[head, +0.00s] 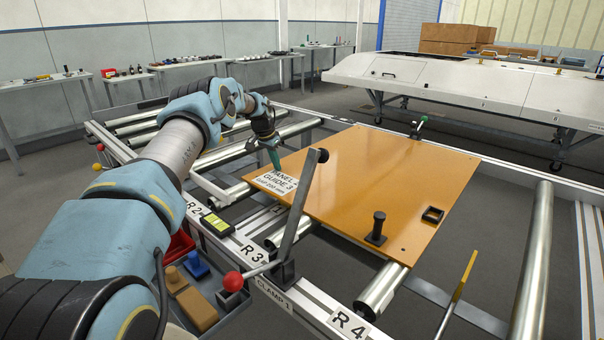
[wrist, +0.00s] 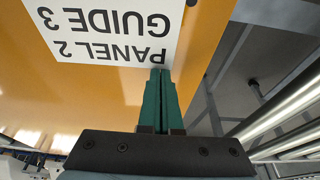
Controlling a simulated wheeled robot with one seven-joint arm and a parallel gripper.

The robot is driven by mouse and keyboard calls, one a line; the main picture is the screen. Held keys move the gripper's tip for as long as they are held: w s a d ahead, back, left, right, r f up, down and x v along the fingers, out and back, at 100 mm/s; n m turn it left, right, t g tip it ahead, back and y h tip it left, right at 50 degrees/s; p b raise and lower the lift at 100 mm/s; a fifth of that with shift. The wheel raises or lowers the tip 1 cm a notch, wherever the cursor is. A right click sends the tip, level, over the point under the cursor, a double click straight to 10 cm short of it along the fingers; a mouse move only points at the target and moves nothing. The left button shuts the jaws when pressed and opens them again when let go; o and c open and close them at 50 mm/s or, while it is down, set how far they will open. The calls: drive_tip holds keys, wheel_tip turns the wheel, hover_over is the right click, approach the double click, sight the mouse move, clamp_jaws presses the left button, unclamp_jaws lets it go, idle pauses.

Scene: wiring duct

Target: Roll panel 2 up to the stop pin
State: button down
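Panel 2 (head: 385,180) is a flat orange board lying on the rollers, with a white label (head: 277,180) reading PANEL 2, GUIDE 3 at its left corner. My gripper (head: 275,165) points down at the panel's left edge beside the label. In the wrist view its green fingers (wrist: 158,80) are together, over the panel's edge and next to the label (wrist: 110,28). I see nothing between them. I cannot tell whether they touch the panel, nor which part is the stop pin.
A bare roller (head: 533,265) lies to the right.

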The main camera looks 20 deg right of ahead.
sight(370, 212)
drive_tip(key=shift+s+f, duration=0.1)
drive_tip(key=shift+f, duration=0.05)
drive_tip(key=shift+s+d+f+p, duration=0.1)
drive_tip(key=shift+s+d+p, duration=0.15)
drive_tip(key=shift+s+d, duration=1.65)
drive_tip(key=shift+s+d+f+p, duration=0.2)
drive_tip(key=shift+s+d, duration=0.45)
drive_tip(key=shift+s, duration=2.6)
drive_tip(key=shift+s+d+p, duration=0.3)
drive_tip(key=shift+s+d, duration=0.95)
drive_tip(key=shift+s, duration=1.3)
drive_tip(key=shift+s+d+r+b, duration=0.15)
drive_tip(key=shift+s+d, duration=1.45)
drive_tip(key=shift+s, duration=1.5)
drive_tip(key=shift+s+d+f+b, duration=0.15)
drive_tip(key=shift+s+d, duration=1.45)
drive_tip(key=shift+s, duration=1.55)
drive_tip(key=shift+s+d+r+b, duration=0.15)
drive_tip(key=shift+s+d, duration=1.45)
drive_tip(key=shift+s, duration=1.5)
drive_tip(key=shift+w+d+r+p, duration=0.1)
drive_tip(key=shift+r+p, duration=0.95)
drive_tip(key=shift+r, duration=0.8)
drive_tip(key=shift+w+d+r+p, duration=0.1)
drive_tip(key=shift+r+p, duration=0.95)
drive_tip(key=shift+r, duration=0.8)
drive_tip(key=shift+s+d, duration=0.1)
